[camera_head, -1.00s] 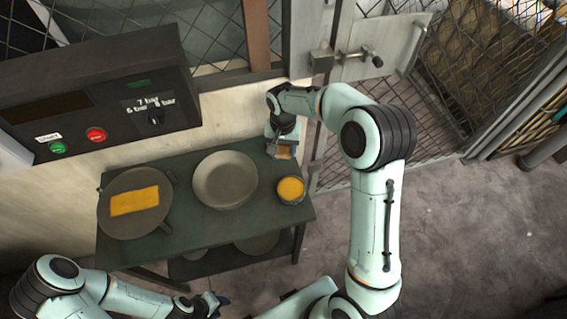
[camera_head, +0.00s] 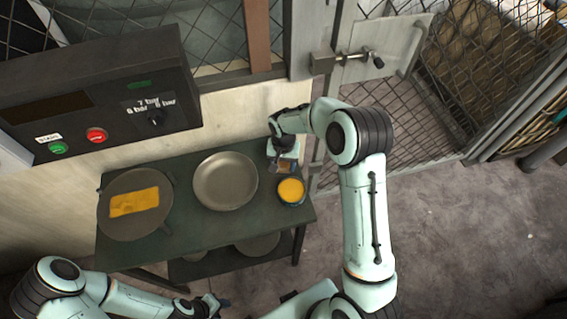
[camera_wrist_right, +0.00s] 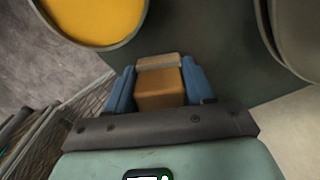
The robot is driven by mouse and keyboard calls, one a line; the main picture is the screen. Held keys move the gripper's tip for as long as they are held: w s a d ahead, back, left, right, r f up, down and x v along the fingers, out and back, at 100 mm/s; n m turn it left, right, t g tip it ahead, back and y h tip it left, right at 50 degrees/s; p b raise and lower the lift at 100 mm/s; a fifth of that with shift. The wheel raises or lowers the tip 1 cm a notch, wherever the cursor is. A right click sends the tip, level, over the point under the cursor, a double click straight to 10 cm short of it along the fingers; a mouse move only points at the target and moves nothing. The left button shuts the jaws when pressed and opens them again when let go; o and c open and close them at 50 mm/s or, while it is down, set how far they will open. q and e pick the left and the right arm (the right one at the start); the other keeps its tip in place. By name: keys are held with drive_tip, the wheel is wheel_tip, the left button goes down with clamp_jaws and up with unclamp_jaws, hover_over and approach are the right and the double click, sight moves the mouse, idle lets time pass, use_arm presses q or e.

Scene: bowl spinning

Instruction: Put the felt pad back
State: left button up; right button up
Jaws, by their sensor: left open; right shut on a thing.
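A small brown block with a paler tan end, which looks like the felt pad (camera_wrist_right: 160,85), is between the blue fingers of my right gripper (camera_head: 284,166). The right wrist view shows this gripper (camera_wrist_right: 160,90) shut on it. In the head view the block is small and partly hidden by the gripper, at the table's back right corner, just behind a round tin of yellow-orange stuff (camera_head: 291,190). I cannot tell whether the pad touches the table. My left gripper (camera_head: 216,304) is open and empty, low in front of the table.
The dark green table (camera_head: 215,233) holds a grey metal bowl (camera_head: 225,181) in the middle and a round dark plate (camera_head: 122,228) with a yellow cloth (camera_head: 134,202) at left. A control box (camera_head: 100,95) stands behind. A mesh gate (camera_head: 400,115) is at the right.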

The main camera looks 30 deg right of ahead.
drive_tip(key=o, duration=1)
drive_tip(key=shift+f, duration=0.1)
drive_tip(key=shift+r, duration=0.4)
wheel_tip(320, 180, up, 12)
drive_tip(key=shift+f+p, duration=0.15)
drive_tip(key=shift+p, duration=0.2)
drive_tip(key=shift+s+f, duration=0.1)
drive_tip(key=shift+f, duration=0.05)
